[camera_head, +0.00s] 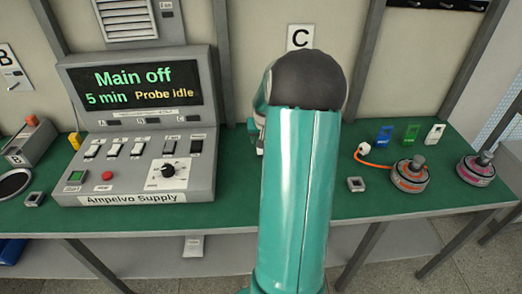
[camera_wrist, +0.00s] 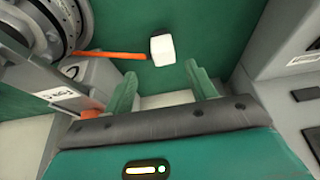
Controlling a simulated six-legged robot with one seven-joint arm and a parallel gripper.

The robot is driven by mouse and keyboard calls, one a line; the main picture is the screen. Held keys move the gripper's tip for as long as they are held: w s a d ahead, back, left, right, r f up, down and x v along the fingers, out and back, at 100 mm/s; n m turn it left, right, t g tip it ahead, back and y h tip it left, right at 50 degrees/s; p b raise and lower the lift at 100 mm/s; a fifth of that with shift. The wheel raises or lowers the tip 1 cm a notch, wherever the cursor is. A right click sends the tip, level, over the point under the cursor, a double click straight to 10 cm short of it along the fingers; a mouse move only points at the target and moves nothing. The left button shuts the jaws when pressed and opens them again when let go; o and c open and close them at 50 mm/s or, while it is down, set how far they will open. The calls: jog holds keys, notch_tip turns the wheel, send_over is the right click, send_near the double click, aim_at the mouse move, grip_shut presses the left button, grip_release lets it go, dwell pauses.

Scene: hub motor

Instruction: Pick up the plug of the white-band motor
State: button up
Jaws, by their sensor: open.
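In the wrist view, a white block-shaped plug (camera_wrist: 162,49) lies on the green surface, near the end of an orange cable (camera_wrist: 112,55). The cable runs left toward a round grey motor (camera_wrist: 40,25), cut off by the frame. Its band colour is not clear to me. My gripper (camera_wrist: 161,70) is open and empty, its two green fingers pointing toward the plug. The plug shows just beyond and between the fingertips; the remaining gap is hard to judge.
A grey bracket with a label (camera_wrist: 60,95) stands close to my left finger. The supply console (camera_head: 140,130) stands left of my arm. An orange-band motor (camera_head: 410,174) with its own white plug (camera_head: 362,149) and a pink-band motor (camera_head: 476,169) are at right.

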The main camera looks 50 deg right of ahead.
jog(key=x, duration=0.7)
jog(key=shift+w+a, duration=0.2)
jog(key=shift+w, duration=0.05)
jog(key=shift+r, duration=0.1)
jog(key=c, duration=1.2)
jog(key=shift+r, duration=0.1)
